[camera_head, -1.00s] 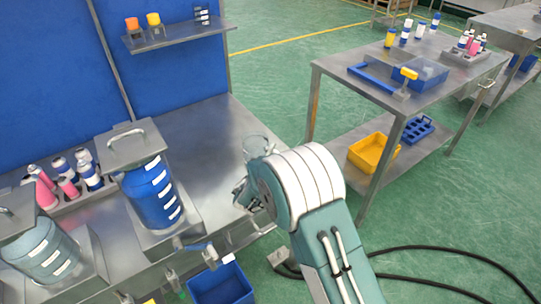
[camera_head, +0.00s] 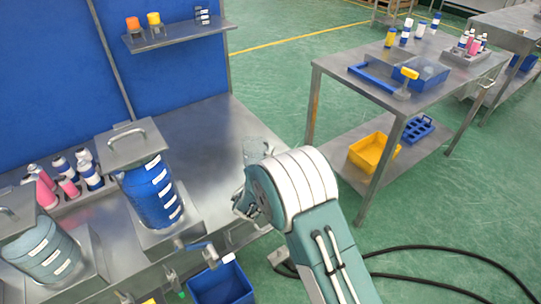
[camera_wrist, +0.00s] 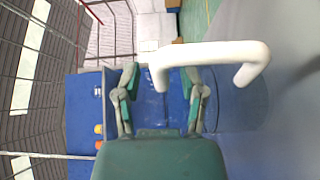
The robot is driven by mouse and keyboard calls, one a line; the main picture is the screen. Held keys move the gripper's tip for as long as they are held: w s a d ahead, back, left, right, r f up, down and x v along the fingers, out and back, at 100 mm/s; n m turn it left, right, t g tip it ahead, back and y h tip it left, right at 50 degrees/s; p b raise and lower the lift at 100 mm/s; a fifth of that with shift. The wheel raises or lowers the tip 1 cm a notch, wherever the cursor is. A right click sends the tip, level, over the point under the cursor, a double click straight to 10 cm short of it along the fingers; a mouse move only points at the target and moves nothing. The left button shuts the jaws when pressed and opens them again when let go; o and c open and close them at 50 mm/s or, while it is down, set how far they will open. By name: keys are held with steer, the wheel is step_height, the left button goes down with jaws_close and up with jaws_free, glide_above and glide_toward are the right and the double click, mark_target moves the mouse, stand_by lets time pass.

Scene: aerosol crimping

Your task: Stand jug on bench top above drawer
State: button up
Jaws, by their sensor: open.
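A clear jug (camera_head: 257,149) is at the right end of the steel bench top (camera_head: 205,127), partly hidden behind my arm. In the wrist view the jug's transparent body (camera_wrist: 235,108) appears upright on the grey surface, with its white handle (camera_wrist: 215,54) towards my gripper. My gripper (camera_wrist: 162,88) is open, its two fingers spread either side of the view's middle, with the handle just ahead of them. In the head view my gripper (camera_head: 243,203) is mostly hidden by my own wrist. No drawer can be made out clearly.
A blue canister (camera_head: 153,193) and a grey-blue canister (camera_head: 45,250) stand in steel holders on the left. Several cans stand in a rack behind them. A blue bin (camera_head: 222,284) is below the bench front. A steel trolley (camera_head: 340,68) stands to the right.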

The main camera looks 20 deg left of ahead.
steer(key=s, duration=1.1)
steer(key=s+d+r+m+g+h, duration=0.1)
steer(key=d+r+m+g+h, duration=0.25)
steer(key=d, duration=0.55)
steer(key=s+d+r+m+g+h, duration=0.1)
steer(key=d+r+m+g+h, duration=0.3)
steer(key=d, duration=0.5)
steer(key=s+d+r+m+g+h, duration=0.1)
steer(key=d+r+m+g+h, duration=0.2)
steer(key=d+r, duration=0.45)
steer(key=s+d+m+g+y, duration=0.4)
steer(key=s+d, duration=0.5)
steer(key=s, duration=0.1)
steer(key=s+r+m+t+y, duration=0.1)
steer(key=s+r+y, duration=0.1)
steer(key=s, duration=0.3)
steer(key=s+a+r+m+t+y, duration=0.1)
steer(key=s+r+y, duration=0.1)
steer(key=s+y, duration=0.3)
steer(key=shift+r, duration=0.4)
steer(key=shift+s+m, duration=0.2)
steer(key=shift+m, duration=0.05)
